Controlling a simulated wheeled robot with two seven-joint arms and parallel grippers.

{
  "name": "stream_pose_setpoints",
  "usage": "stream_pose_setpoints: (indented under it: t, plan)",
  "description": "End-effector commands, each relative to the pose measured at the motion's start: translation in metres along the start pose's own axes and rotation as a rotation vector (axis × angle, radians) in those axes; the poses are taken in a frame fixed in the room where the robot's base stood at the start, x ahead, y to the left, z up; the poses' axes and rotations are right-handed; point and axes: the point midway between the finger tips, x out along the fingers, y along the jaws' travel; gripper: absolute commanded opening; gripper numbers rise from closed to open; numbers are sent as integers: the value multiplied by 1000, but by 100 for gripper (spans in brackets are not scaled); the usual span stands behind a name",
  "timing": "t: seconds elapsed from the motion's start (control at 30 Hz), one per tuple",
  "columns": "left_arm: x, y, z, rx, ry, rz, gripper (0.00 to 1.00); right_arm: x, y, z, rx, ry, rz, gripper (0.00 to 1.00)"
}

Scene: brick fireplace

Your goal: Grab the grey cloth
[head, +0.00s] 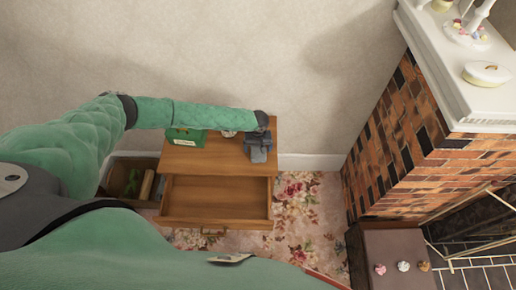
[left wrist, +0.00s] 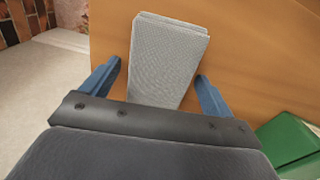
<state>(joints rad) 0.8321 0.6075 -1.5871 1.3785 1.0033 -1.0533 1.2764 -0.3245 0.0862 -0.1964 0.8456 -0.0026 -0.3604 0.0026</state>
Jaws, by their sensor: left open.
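The grey cloth (left wrist: 168,62) is a folded, textured pad lying on the top of a wooden cabinet (head: 200,157), near its right end. My left gripper (left wrist: 159,72) is open above the cabinet top. Its two blue fingers stand on either side of the cloth in the left wrist view, apart from it. In the head view the left gripper (head: 258,148) reaches over the cabinet top from the left and covers most of the cloth. My right gripper is not in view.
A green box (head: 187,137) sits left of the gripper and also shows in the left wrist view (left wrist: 290,143). The cabinet's drawer (head: 217,195) is pulled out and looks empty. A crate (head: 125,165) stands to the left, a brick fireplace (head: 425,140) to the right.

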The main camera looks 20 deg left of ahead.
Motion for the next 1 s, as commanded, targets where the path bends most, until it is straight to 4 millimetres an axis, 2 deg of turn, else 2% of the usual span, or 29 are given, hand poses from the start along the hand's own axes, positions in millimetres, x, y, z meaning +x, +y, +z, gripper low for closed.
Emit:
stream_pose_setpoints:
  t: [0.27, 0.5, 0.8, 0.93, 0.97, 1.0]
  plan:
    - [2, 0, 0, 0, 0, 0, 87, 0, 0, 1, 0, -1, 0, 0]
    - [2, 0, 0, 0, 0, 0, 40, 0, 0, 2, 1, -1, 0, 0]
    - [1, 0, 0, 0, 0, 0, 39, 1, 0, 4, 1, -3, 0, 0]
    - [-5, 0, 0, -1, 0, 1, 39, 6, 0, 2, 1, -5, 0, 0]
    - [-8, 0, 0, 0, 0, 2, 39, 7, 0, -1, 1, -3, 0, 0]
    - [-12, -1, 0, -1, 0, 2, 39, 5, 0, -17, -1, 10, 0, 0]
